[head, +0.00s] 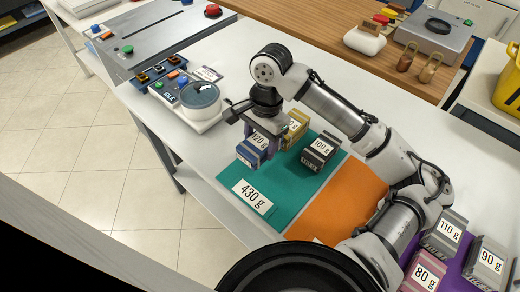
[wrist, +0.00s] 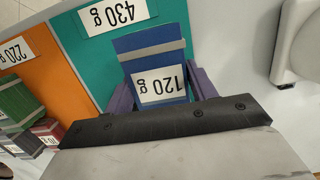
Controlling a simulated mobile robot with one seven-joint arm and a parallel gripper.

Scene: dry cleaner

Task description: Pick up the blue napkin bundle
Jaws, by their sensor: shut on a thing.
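The blue napkin bundle (head: 246,155) carries a white label reading 120 g. It also shows large in the wrist view (wrist: 150,40), with a grey band around it. My gripper (head: 259,149) points down over the left edge of the teal mat (head: 228,178). Its purple fingers (wrist: 163,90) are shut on the bundle, one on each side. The bundle's lower end lies over the teal mat in the wrist view; I cannot tell how far it is above the surface.
A yellow bundle (head: 298,124) and a black bundle (head: 316,157) stand on the teal mat, near a 430 g card (head: 252,196). An orange mat (head: 342,195) lies to the right. A scale with a round plate (head: 200,94) stands left. More bundles stand at lower right.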

